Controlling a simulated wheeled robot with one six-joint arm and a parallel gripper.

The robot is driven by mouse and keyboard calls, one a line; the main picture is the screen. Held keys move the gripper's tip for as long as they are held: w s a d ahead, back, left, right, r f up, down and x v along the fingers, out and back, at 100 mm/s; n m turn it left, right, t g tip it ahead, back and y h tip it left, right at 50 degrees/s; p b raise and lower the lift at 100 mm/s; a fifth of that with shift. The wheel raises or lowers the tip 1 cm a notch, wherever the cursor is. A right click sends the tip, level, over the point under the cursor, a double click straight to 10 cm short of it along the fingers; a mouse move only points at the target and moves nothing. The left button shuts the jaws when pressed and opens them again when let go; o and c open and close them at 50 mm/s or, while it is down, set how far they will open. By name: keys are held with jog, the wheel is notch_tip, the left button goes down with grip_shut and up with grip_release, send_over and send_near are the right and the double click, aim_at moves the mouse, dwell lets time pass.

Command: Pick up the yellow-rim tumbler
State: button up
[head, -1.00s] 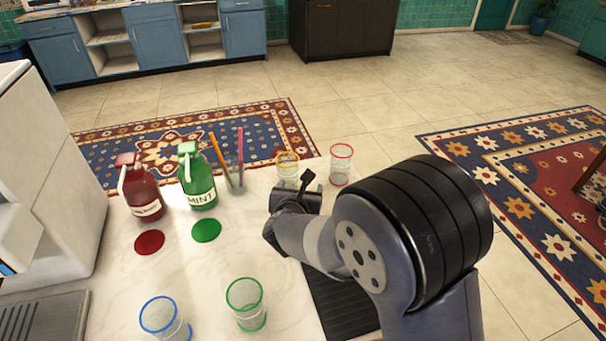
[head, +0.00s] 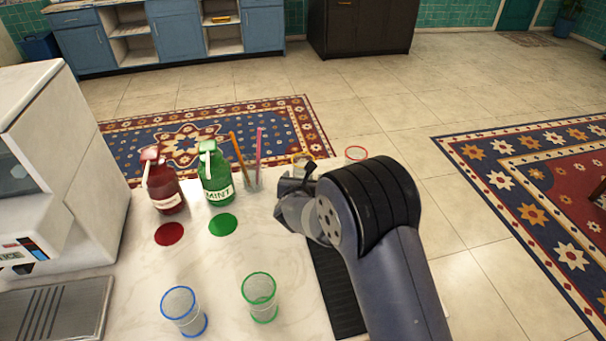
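The yellow-rim tumbler (head: 303,158) stands at the far edge of the white counter, right of the straws. Only its upper part shows; my gripper and wrist hide the rest. My gripper (head: 297,175) is directly in front of it in the head view, at or very near it. I cannot tell whether they touch. The fingers are small and dark and partly hidden by the wrist, so their opening is unclear.
A red-rim tumbler (head: 356,153) stands just right, partly behind my arm. Left are a clear holder with straws (head: 254,175), a green mint bottle (head: 215,178) and a red bottle (head: 164,188). Blue-rim (head: 183,309) and green-rim (head: 260,297) tumblers stand at the front.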

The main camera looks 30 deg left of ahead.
jog(key=shift+c, duration=0.3)
jog(key=c, duration=1)
notch_tip(320, 180, up, 10)
